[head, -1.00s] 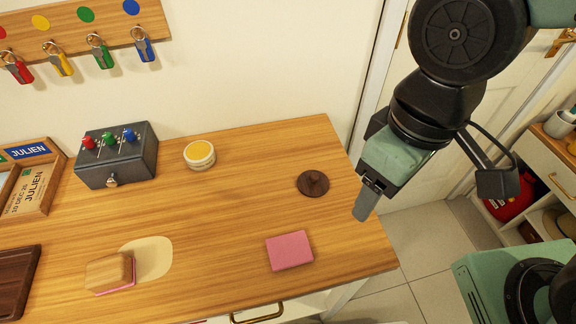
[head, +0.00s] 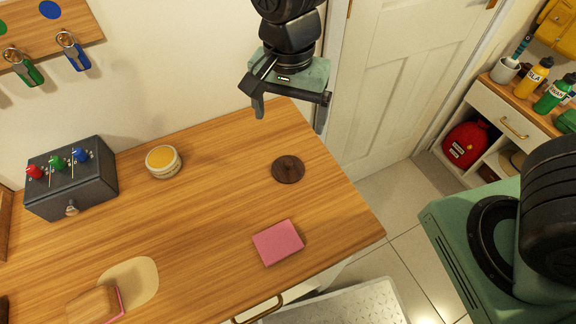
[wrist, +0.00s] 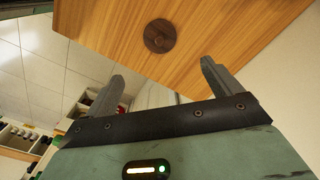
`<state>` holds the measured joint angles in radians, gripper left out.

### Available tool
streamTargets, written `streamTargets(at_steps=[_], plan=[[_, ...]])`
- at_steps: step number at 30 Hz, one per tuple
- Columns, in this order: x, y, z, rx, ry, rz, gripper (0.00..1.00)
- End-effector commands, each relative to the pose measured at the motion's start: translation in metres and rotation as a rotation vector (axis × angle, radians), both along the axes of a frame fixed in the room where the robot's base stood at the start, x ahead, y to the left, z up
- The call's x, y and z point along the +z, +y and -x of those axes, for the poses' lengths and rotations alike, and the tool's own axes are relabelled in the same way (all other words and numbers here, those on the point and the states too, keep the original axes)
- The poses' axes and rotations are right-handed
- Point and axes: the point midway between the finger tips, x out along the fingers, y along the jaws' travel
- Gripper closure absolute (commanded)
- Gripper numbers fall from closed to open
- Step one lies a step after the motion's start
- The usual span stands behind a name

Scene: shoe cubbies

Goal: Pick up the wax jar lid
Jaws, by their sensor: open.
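The wax jar lid (head: 288,169) is a dark brown wooden disc with a small knob. It lies flat on the right part of the wooden counter. In the wrist view the lid (wrist: 160,36) shows beyond the fingertips, roughly midway between them. My gripper (head: 290,112) is open and empty, above the counter's back right edge, behind the lid and apart from it. Its two fingers (wrist: 162,70) are spread wide. The wax jar (head: 163,161), pale with a yellow top face, stands uncovered to the left of the lid.
A pink cloth or sponge (head: 278,242) lies in front of the lid. A dark box with coloured knobs (head: 72,178) stands at the left. A wooden block (head: 95,305) sits by a pale patch (head: 132,281). The counter (head: 215,205) is clear around the lid.

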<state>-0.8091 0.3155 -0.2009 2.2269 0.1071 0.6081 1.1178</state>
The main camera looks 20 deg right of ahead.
Motion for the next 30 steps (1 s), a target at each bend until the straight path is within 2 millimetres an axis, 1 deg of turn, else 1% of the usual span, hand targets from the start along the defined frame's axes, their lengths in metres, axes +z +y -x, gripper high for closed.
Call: streamTargets(at_steps=[1, 3, 6, 10, 13, 17, 20, 27, 30], plan=[[-0.013, -0.001, 0.001, -0.001, 0.004, 0.003, 0.10], [-0.027, -0.001, 0.001, 0.000, 0.005, 0.004, 0.10], [-0.048, -0.001, 0.001, -0.001, 0.005, 0.004, 0.10], [-0.071, -0.001, 0.001, 0.001, 0.004, 0.002, 0.10], [-0.082, 0.000, 0.001, 0.001, 0.003, 0.001, 0.10], [-0.089, 0.000, 0.001, 0.002, 0.001, -0.001, 0.10], [-0.097, 0.000, 0.002, 0.002, 0.003, 0.001, 0.10], [-0.131, 0.002, 0.003, 0.001, 0.003, 0.001, 0.10], [-0.138, 0.002, 0.003, 0.003, 0.003, 0.001, 0.10]])
